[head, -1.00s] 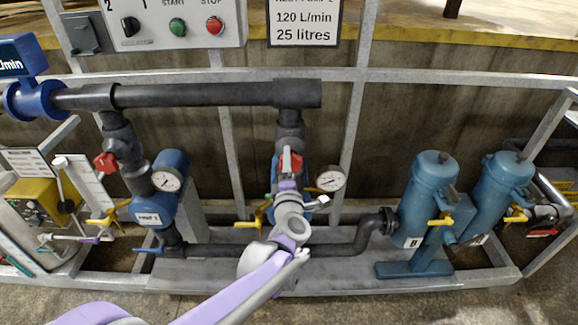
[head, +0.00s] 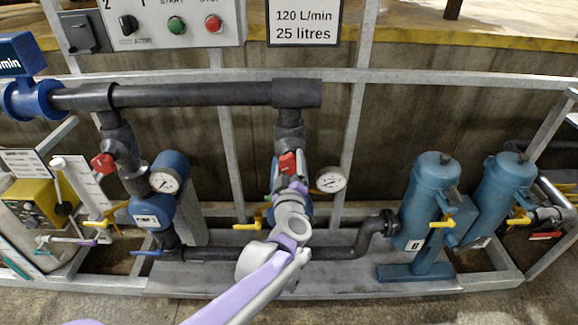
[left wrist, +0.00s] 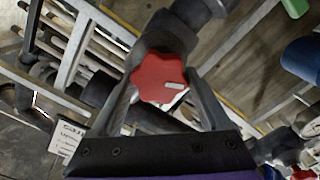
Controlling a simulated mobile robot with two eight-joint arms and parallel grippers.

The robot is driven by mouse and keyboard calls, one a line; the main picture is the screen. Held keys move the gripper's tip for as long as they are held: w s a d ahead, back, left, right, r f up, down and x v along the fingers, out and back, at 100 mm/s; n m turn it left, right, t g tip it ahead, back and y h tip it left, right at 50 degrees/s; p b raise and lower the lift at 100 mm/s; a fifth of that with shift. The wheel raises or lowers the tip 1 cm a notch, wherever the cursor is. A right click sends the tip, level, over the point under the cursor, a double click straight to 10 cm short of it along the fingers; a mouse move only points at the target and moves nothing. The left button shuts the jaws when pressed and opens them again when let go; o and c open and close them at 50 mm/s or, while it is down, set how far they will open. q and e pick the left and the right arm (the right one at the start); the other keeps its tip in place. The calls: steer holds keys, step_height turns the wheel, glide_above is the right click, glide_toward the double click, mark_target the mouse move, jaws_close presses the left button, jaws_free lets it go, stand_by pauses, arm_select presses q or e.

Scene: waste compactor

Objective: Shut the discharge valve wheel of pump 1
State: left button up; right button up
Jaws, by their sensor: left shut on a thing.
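The red valve wheel (head: 287,163) is on the dark vertical pipe above the middle pump. In the left wrist view it is a lobed red knob (left wrist: 160,78) with a pale mark on its lower right. My left gripper (left wrist: 163,95) has one finger on each side of the wheel and is shut on it. In the head view my left gripper (head: 291,182) reaches the wheel from below, and my wrist hides much of the middle pump. My right gripper is not in view.
Another red wheel (head: 103,163) is above the left blue pump (head: 155,210). A round gauge (head: 331,179) sits close right of my gripper. A grey frame rail (head: 420,76) runs behind. Two blue cylinders (head: 430,200) stand at the right. A yellow handle (head: 247,226) sits low left of my wrist.

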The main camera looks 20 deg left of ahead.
arm_select(q)
steer(key=m+b, duration=0.1)
steer(key=m, duration=0.5)
steer(key=shift+d+m, duration=0.15)
steer(key=shift+m, duration=0.15)
steer(key=m+b, duration=0.1)
steer(key=m, duration=0.4)
steer(key=shift+d, duration=0.1)
steer(key=m+b, duration=0.1)
steer(key=m, duration=0.5)
steer(key=shift+d+m, duration=0.1)
steer(key=shift+m, duration=0.2)
steer(key=m, duration=0.5)
steer(key=shift+w+f+b, duration=0.1)
steer(key=shift+b, duration=0.25)
steer(key=shift+m, duration=0.3)
steer(key=o, duration=1.2)
steer(key=p+v, duration=0.1)
steer(key=v, duration=1)
